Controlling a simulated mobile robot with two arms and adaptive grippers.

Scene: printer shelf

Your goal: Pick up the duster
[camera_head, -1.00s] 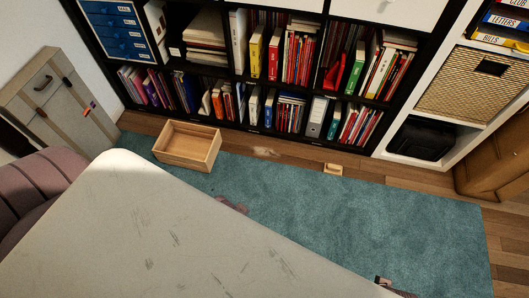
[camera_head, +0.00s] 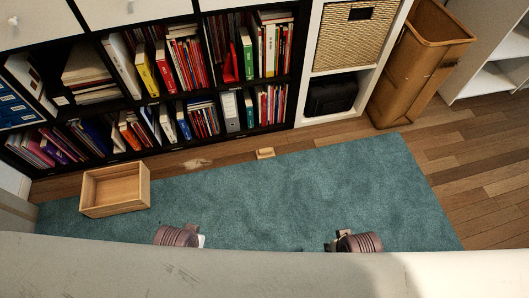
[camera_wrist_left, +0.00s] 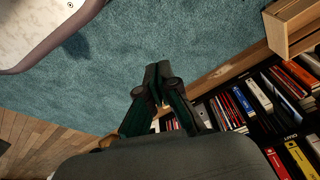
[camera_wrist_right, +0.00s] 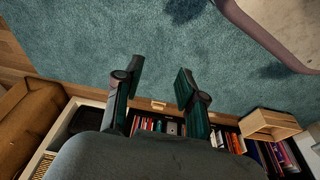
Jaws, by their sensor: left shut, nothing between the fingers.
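A small tan block (camera_head: 265,153), which I take to be the duster, lies on the wood floor at the rug's far edge, in front of the bookshelf. It also shows small in the right wrist view (camera_wrist_right: 158,105), beyond the gap between the fingers. My left gripper (camera_wrist_left: 158,70) is shut and empty over the rug. My right gripper (camera_wrist_right: 159,71) is open and empty, its fingers spread.
An open wooden box (camera_head: 116,190) sits on the rug's left end. A tall brown bin (camera_head: 415,65) stands at the right.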

